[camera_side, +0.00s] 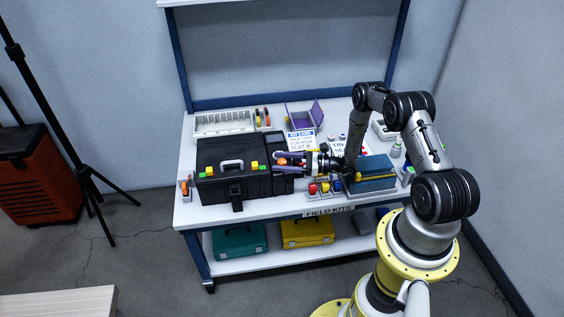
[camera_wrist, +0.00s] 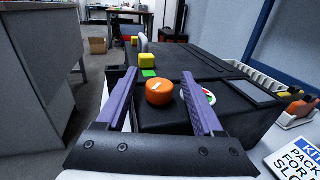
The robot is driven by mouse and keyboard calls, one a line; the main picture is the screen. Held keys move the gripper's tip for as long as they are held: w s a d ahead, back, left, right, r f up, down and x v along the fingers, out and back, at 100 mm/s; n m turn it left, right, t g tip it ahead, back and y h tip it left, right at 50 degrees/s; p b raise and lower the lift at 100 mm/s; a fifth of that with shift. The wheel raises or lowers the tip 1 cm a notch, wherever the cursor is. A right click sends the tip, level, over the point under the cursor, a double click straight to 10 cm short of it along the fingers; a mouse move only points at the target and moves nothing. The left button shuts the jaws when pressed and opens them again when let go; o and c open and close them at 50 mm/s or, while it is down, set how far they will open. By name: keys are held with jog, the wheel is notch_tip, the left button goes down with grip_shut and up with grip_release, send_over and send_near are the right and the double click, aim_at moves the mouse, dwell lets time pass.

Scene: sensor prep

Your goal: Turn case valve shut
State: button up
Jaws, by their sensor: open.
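The black case (camera_side: 230,186) sits on the workbench, upright, with a grey handle on its lid. An orange round knob with a white mark, the case valve (camera_wrist: 159,92), is on the case's near side in the wrist view. A little of its orange shows beside my fingers in the side view (camera_side: 282,161). My gripper (camera_side: 277,161) reaches from the right to the case's right end. Its two purple fingers (camera_wrist: 159,74) are open, one on each side of the knob in the picture, with gaps showing. I cannot tell whether the tips have reached the knob's depth.
A round white, red and green dial (camera_wrist: 209,97) lies beside the right finger. Yellow and green blocks (camera_wrist: 147,61) are on the case. A white divided tray (camera_side: 222,123) and purple bin (camera_side: 303,117) stand behind; small coloured parts (camera_side: 325,187) and a teal box (camera_side: 372,170) are nearby.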

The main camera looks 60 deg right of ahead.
grip_shut()
jog(key=shift+m+h, duration=0.4)
jog(key=shift+h, duration=0.1)
jog(key=m+t+h, duration=0.1)
jog(key=h, duration=0.1)
jog(key=m+t+h, duration=0.1)
jog(key=m+h, duration=0.1)
jog(key=h, duration=0.1)
jog(key=shift+a, duration=0.15)
jog(key=shift+m+h, duration=1.7)
jog(key=shift+h, duration=0.8)
grip_release()
jog(key=shift+s, duration=0.15)
